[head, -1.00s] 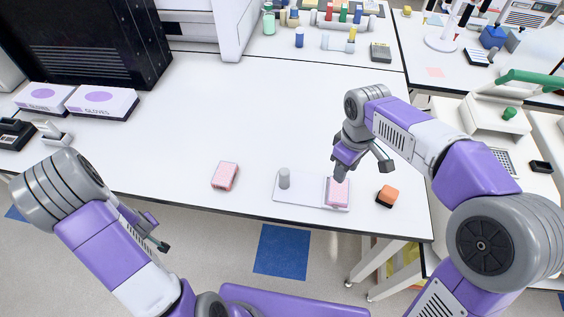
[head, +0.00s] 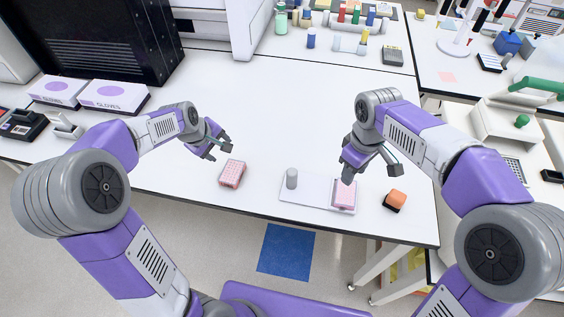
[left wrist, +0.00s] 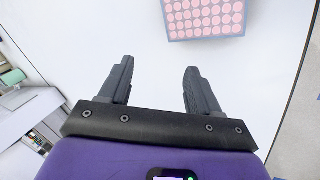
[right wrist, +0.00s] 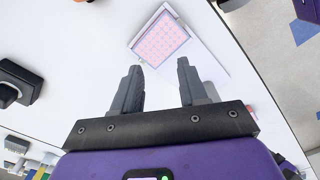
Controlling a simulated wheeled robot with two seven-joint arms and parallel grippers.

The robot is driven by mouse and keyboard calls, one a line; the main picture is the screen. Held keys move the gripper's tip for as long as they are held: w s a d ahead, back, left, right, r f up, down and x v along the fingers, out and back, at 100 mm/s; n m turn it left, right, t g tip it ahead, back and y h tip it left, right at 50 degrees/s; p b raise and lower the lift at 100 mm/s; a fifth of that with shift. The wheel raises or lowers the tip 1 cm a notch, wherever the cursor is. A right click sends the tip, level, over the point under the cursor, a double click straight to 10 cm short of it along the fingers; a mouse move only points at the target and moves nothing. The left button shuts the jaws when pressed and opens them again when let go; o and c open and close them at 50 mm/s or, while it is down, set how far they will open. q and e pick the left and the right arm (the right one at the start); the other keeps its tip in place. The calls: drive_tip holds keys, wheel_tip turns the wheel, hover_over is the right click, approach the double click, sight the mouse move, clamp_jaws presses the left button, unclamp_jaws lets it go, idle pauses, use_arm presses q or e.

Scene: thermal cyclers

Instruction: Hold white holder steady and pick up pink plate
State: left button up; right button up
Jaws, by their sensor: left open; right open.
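A second pink plate (head: 232,174) lies on the bare table to the left, and shows cut off at the top of the left wrist view (left wrist: 205,17). My left gripper (head: 218,149) is open and empty, just behind the second plate. My right gripper (head: 370,168) is open and empty, above and behind the holder's plate.
An orange-and-black block (head: 396,200) lies right of the holder. Glove boxes (head: 110,97) stand at the back left. Bottles and racks (head: 340,18) stand at the back. The middle of the table is clear.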

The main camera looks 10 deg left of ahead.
sight(293, 180)
use_arm(q)
drive_tip(key=d, duration=0.3)
drive_tip(key=d+m+g, duration=0.1)
drive_tip(key=d, duration=0.3)
drive_tip(key=d+r+m+g, duration=0.1)
drive_tip(key=d, duration=0.3)
drive_tip(key=shift+w, duration=0.15)
drive_tip(key=s+d+g, duration=0.1)
drive_tip(key=d, duration=0.3)
drive_tip(key=s+d+r+m, duration=0.1)
drive_tip(key=d, duration=0.2)
drive_tip(key=s+d+r+g+y, duration=0.1)
drive_tip(key=d, duration=0.3)
drive_tip(key=shift+s+d+r+m+g, duration=0.1)
drive_tip(key=shift+s+d+m+g, duration=0.2)
drive_tip(key=shift+s, duration=0.05)
drive_tip(key=shift+d+f, duration=0.1)
drive_tip(key=shift+f, duration=0.15)
wheel_tip(293, 180, down, 7)
drive_tip(key=shift+r, duration=0.1)
clamp_jaws()
use_arm(e)
drive_tip(key=shift+o, duration=0.3)
